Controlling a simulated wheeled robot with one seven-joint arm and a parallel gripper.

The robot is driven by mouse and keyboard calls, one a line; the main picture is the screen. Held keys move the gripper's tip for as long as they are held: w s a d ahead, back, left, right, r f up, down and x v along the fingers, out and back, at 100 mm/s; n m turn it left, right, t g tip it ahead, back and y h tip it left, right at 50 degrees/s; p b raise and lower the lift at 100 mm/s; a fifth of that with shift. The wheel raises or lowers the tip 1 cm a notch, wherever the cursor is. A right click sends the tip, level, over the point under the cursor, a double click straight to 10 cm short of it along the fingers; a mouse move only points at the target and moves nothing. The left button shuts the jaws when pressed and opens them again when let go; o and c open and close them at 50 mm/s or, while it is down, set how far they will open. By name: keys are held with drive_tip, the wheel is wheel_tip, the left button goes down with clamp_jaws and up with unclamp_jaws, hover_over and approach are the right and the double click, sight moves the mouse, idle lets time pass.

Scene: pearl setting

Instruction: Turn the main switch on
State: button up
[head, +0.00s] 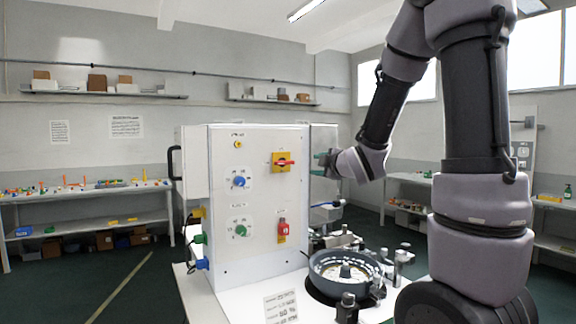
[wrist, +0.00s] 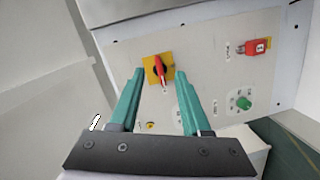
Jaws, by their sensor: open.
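The main switch (head: 283,161) is a red rotary handle on a yellow square plate, high on the front panel of a white box. Its handle lies roughly horizontal in the head view. In the wrist view the main switch (wrist: 160,70) appears between and beyond the teal fingertips, its red handle pointing along the fingers. My gripper (head: 323,163) is to the right of the switch in the head view, in front of the panel. In the wrist view my gripper (wrist: 160,76) is open, empty between its fingers and apart from the switch.
The panel also carries a blue knob (head: 239,181), a green knob (head: 241,231), and a red switch (head: 282,228) lower down. A round metal fixture (head: 318,272) and fittings stand on the white tabletop, right of the box. Side shelves are farther back.

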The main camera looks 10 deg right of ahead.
sight(286, 163)
drive_tip(key=w+a+n+y, duration=0.1)
drive_tip(key=w+a, duration=0.1)
drive_tip(key=w, duration=0.1)
drive_tip(key=w+a+n+y, duration=0.1)
drive_tip(key=w+a+n, duration=0.1)
drive_tip(key=w, duration=0.2)
drive_tip(key=w+a+f+n+y, duration=0.1)
drive_tip(key=w+a+n, duration=0.1)
drive_tip(key=w, duration=0.2)
drive_tip(key=shift+w+a+t, duration=0.25)
drive_tip(key=shift+a+t, duration=0.05)
drive_tip(key=shift+a, duration=0.1)
drive_tip(key=shift+r, duration=0.1)
clamp_jaws()
